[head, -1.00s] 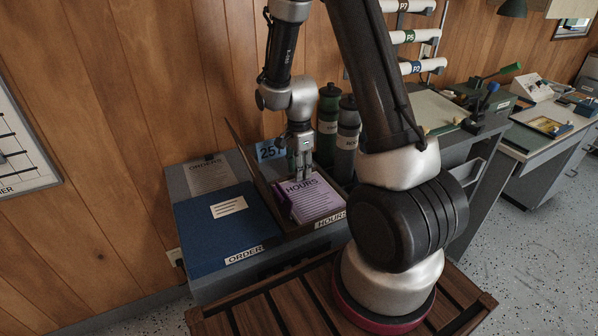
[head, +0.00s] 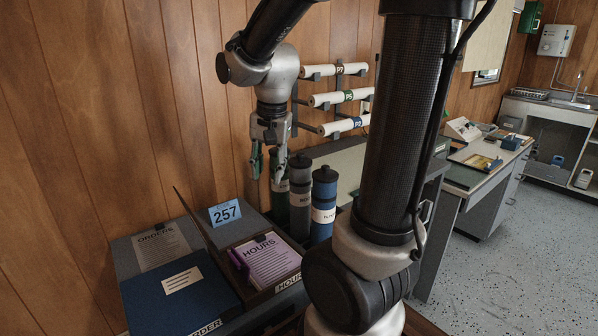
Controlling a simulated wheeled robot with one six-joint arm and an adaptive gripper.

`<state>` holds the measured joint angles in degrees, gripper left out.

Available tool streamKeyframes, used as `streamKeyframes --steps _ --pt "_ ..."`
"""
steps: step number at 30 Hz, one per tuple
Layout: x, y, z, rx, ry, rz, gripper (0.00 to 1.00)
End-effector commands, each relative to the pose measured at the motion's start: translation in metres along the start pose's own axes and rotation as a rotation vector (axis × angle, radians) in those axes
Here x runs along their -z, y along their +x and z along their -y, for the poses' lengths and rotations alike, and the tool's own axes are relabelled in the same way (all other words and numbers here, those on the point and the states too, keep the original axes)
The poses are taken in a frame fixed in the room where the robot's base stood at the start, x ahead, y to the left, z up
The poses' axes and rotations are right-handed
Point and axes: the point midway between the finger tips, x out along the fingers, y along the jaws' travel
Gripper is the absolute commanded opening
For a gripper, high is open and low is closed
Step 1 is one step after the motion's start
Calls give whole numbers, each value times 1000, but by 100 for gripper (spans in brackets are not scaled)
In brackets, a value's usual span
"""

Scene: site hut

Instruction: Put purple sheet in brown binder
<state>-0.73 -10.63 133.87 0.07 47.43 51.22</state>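The purple sheet (head: 270,262), headed HOURS, lies flat in the open brown binder (head: 257,299), inside its rim. The binder's cover (head: 199,222) stands up on its left side, and a HOURS label is on its front edge. A small dark purple piece (head: 237,263) sits at the sheet's left edge; I cannot tell what it is. My gripper (head: 269,172) is above and behind the binder, clear of the sheet. Its fingers are apart with nothing between them.
A blue ORDER binder (head: 162,304) lies left of the brown binder, with a grey ORDERS sheet (head: 160,247) behind it. Paper rolls (head: 340,97) hang behind.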

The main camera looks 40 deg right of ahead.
Motion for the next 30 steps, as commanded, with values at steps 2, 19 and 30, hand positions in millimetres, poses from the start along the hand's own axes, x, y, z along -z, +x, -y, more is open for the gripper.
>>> streamKeyframes --steps 2,19,30 --pt "-18 -30 -24 43 -201 -43 36" --pt "-78 -74 -101 92 -879 -199 36" --pt "-77 -74 -100 92 -877 -198 36"
